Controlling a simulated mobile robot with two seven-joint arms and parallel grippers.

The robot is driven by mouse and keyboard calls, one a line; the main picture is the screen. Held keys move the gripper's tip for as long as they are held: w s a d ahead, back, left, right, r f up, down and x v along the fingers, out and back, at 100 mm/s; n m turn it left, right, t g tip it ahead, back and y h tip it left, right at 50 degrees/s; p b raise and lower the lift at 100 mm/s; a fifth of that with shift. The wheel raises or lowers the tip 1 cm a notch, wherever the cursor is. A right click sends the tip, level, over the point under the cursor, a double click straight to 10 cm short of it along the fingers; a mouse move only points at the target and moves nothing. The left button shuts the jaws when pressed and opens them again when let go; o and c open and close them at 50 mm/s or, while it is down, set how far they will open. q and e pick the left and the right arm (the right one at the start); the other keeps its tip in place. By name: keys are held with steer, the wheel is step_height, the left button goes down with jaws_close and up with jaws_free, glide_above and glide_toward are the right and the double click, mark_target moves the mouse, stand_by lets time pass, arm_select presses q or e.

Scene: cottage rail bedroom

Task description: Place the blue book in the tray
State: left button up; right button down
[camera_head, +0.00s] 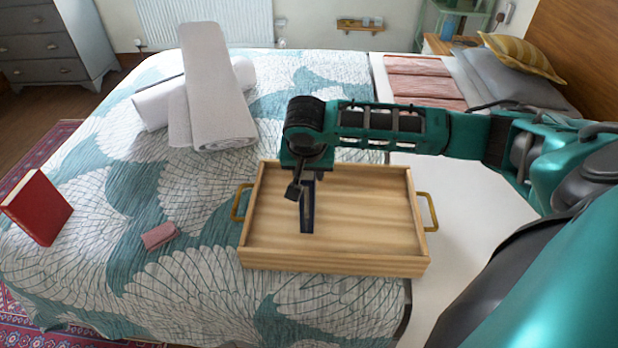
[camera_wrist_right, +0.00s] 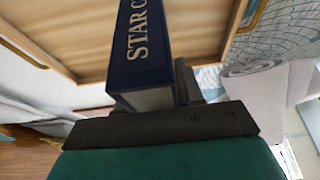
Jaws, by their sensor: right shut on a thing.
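The blue book (camera_head: 308,212) is a thin dark shape seen nearly edge-on in the head view. In the right wrist view the dark blue book (camera_wrist_right: 143,45) shows pale lettering on its spine, partly readable as "STAR C". My right gripper (camera_head: 307,178) is shut on it and holds it upright over the inside of the wooden tray (camera_head: 375,225). I cannot tell whether the book's lower end touches the tray floor. The tray has brass handles at both sides and holds nothing else that I can see. My left gripper is out of view.
A red book (camera_head: 38,207) stands on the bed's left edge, and a small pink item (camera_head: 159,235) lies nearby. White rolled and folded towels (camera_head: 212,95) lie behind the tray. Pillows (camera_head: 505,75) are at the back right. The patterned bedspread (camera_head: 200,285) left of the tray is mostly clear.

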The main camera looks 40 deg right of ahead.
step_height(320, 180, down, 2)
steer(key=shift+f, duration=0.1)
steer(key=c, duration=1.2)
jaws_free()
steer(key=shift+f, duration=0.1)
steer(key=o, duration=0.5)
steer(key=p+v, duration=0.1)
steer(key=v, duration=1.1)
steer(key=shift+w+p, duration=0.1)
steer(key=shift+p, duration=0.3)
